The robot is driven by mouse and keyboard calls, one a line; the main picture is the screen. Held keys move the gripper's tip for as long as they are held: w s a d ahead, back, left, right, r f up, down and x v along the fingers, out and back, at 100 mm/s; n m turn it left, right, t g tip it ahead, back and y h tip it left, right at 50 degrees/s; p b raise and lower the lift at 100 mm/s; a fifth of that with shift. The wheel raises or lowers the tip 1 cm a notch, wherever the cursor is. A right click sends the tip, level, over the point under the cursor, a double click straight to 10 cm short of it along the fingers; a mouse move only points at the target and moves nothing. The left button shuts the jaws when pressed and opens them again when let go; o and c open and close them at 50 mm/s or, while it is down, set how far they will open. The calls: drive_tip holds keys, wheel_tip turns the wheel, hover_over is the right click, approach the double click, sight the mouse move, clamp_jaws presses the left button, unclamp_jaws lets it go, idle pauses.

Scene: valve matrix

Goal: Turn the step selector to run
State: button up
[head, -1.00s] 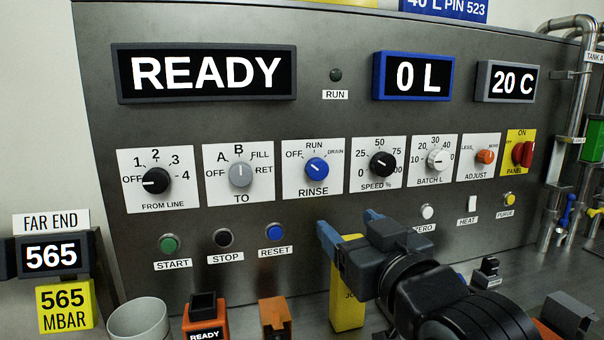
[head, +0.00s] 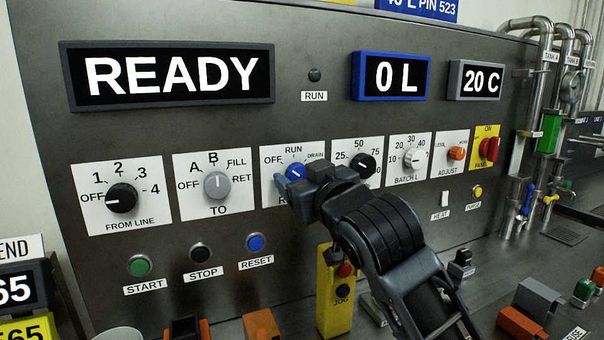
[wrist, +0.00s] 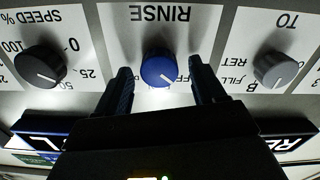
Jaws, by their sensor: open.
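The only selector marked OFF, RUN and DRAIN has a blue knob (head: 296,172) on a white plate (head: 270,158). Its label reads RINSE in the wrist view; I see no label reading "step". The blue knob also shows in the wrist view (wrist: 159,70), upside down, its white pointer line towards OFF. My gripper (head: 288,186) is at this knob and partly covers it and the plate in the head view. In the wrist view my open gripper (wrist: 160,75) has one finger on each side of the knob, with gaps visible; contact is not clear.
The TO knob (head: 217,185) and SPEED knob (head: 364,166) flank the blue one. START (head: 139,265), STOP (head: 200,252) and RESET (head: 255,243) buttons sit below. A yellow jog box (head: 334,300) stands under my arm. The display (head: 170,76) reads READY.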

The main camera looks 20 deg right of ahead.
drive_tip(key=shift+w, duration=0.15)
drive_tip(key=shift+c, duration=0.3)
drive_tip(key=c, duration=1)
drive_tip(key=m+p, duration=0.3)
drive_tip(key=m, duration=0.2)
drive_tip(key=shift+r, duration=0.1)
drive_tip(key=shift+d+m+p, duration=0.15)
drive_tip(key=shift+m+p, duration=0.8)
drive_tip(key=shift+m, duration=1.35)
